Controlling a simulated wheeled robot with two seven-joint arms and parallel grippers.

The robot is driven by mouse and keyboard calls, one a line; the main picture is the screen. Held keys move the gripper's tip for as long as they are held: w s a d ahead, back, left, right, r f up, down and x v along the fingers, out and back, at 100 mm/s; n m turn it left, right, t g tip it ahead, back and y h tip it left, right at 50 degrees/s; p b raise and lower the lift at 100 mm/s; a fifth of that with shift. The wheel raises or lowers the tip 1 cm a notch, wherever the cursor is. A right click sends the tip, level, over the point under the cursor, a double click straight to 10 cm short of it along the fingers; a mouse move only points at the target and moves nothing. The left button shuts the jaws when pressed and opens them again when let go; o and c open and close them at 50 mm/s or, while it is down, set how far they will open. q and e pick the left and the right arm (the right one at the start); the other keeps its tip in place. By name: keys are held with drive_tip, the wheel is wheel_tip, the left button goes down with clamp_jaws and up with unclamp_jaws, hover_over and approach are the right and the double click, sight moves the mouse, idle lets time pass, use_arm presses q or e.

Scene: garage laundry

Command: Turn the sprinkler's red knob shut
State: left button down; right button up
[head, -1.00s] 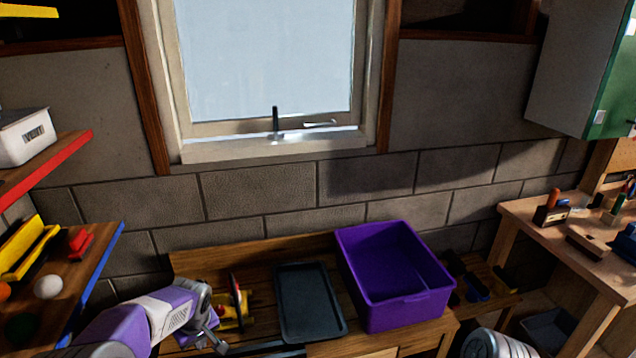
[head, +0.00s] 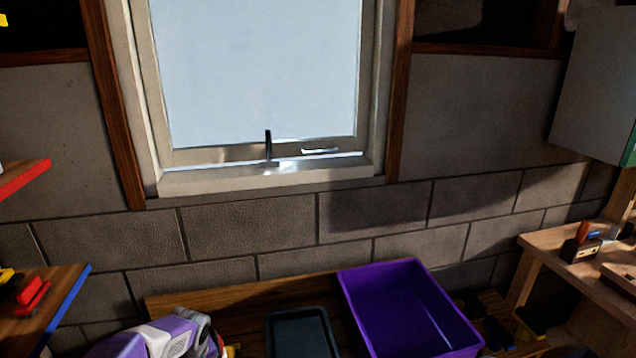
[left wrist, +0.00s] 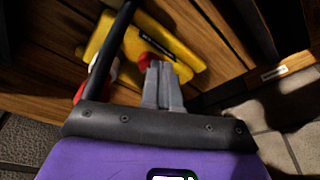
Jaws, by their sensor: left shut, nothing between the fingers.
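The yellow sprinkler (left wrist: 135,45) lies on the wooden slatted bench in the left wrist view. Its red knob (left wrist: 150,60) shows just beyond my left gripper's (left wrist: 162,66) fingertips, partly hidden by them. The fingers are shut together with nothing between them. I cannot tell whether they touch the knob. In the head view only a sliver of yellow (head: 231,350) shows at the bottom edge, beside my left wrist; the knob and fingertips are out of frame there. My right gripper is in neither current view.
A dark tray (head: 300,322) and a purple bin (head: 390,270) stand on the bench to the right of my left arm. A dark bar (left wrist: 108,52) crosses beside the sprinkler. A blue-edged shelf (head: 68,292) is at left, a workbench (head: 570,250) at right.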

use_arm(q)
wheel_tip(320, 180, down, 4)
drive_tip(key=shift+r+b, duration=0.2)
drive_tip(key=shift+b, duration=0.85)
use_arm(e)
wheel_tip(320, 180, down, 3)
drive_tip(key=shift+r, duration=0.15)
use_arm(q)
drive_tip(key=shift+w+a, duration=0.2)
drive_tip(key=shift+w, duration=0.35)
use_arm(e)
drive_tip(key=shift+r, duration=0.2)
use_arm(q)
drive_tip(key=shift+w+d+r+p, duration=0.1)
drive_tip(key=shift+w+d+p, duration=0.2)
drive_tip(key=shift+d+p, duration=0.1)
use_arm(e)
drive_tip(key=shift+r, duration=0.15)
use_arm(q)
drive_tip(key=shift+w+d, duration=0.15)
drive_tip(key=shift+w, duration=0.05)
use_arm(e)
drive_tip(key=shift+r, duration=0.1)
